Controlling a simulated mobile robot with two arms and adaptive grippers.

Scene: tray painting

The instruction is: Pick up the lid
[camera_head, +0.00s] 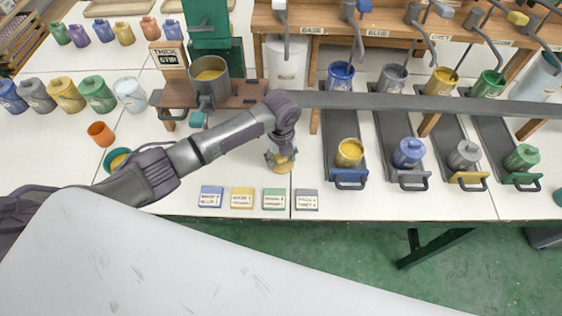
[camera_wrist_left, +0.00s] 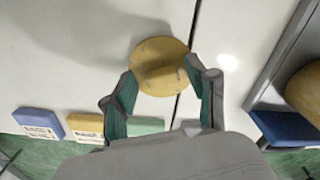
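The lid is a round yellow disc with a raised bar-shaped grip (camera_head: 283,167), lying on the white table left of the first dark tray. It also shows in the left wrist view (camera_wrist_left: 160,50). My left gripper (camera_head: 279,154) points down right over the lid and partly hides it in the head view. In the left wrist view its two fingers (camera_wrist_left: 162,82) are spread, with the lid's grip between the fingertips. I cannot tell whether they touch it. A yellow-topped jar (camera_head: 349,150) stands on the first tray. My right gripper is not in view.
Blue, yellow, green and grey label blocks (camera_head: 243,198) lie along the table's front edge. Lidded blue (camera_head: 408,152), grey (camera_head: 464,156) and green (camera_head: 522,158) jars stand on trays to the right. A metal pot (camera_head: 209,92) stands on the mixer behind my left arm.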

